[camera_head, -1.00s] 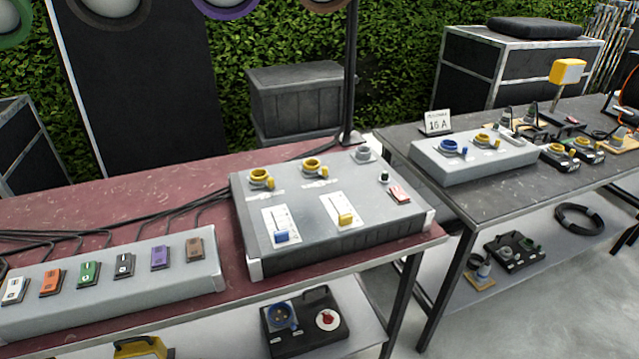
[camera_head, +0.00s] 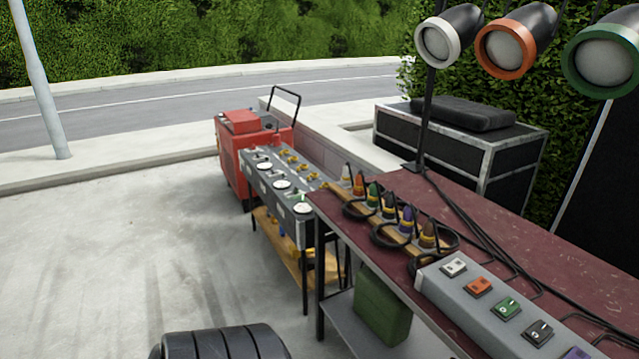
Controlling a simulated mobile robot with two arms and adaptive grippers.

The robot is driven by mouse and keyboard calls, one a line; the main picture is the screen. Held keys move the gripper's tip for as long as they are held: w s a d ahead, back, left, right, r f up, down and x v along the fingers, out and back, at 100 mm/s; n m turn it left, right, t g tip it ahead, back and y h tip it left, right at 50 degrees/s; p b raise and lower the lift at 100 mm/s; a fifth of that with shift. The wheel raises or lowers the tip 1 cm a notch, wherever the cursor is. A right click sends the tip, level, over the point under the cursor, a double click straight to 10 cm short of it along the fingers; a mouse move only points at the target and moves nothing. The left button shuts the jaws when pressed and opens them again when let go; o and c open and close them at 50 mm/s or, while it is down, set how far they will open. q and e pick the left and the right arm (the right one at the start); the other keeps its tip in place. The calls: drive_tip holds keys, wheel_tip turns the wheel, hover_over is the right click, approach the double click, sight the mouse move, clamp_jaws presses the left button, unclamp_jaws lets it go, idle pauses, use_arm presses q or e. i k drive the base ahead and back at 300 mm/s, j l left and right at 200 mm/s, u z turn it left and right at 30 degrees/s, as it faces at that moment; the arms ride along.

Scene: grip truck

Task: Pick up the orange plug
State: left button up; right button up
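The orange plug (camera_head: 359,184) stands upright in a row of coloured plugs on a wooden strip at the far left end of the dark red table (camera_head: 480,221). It is between a white plug (camera_head: 347,175) on its left and a green plug (camera_head: 373,194) on its right. Purple and brown plugs stand nearer in the same row. Black cables loop around the row and hide parts of the plugs. Neither of my grippers is in view.
A grey switch box (camera_head: 500,310) with coloured switches lies along the table's near side. A narrower grey table (camera_head: 268,190) and a red machine (camera_head: 243,150) stand beyond. A green case (camera_head: 382,308) is on the lower shelf. Open concrete floor (camera_head: 120,230) lies left.

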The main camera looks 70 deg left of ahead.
sight(359, 184)
drive_tip(key=u, duration=1.85)
drive_tip(key=z, duration=2.35)
drive_tip(key=u, duration=2.35)
drive_tip(key=i+j, duration=0.1)
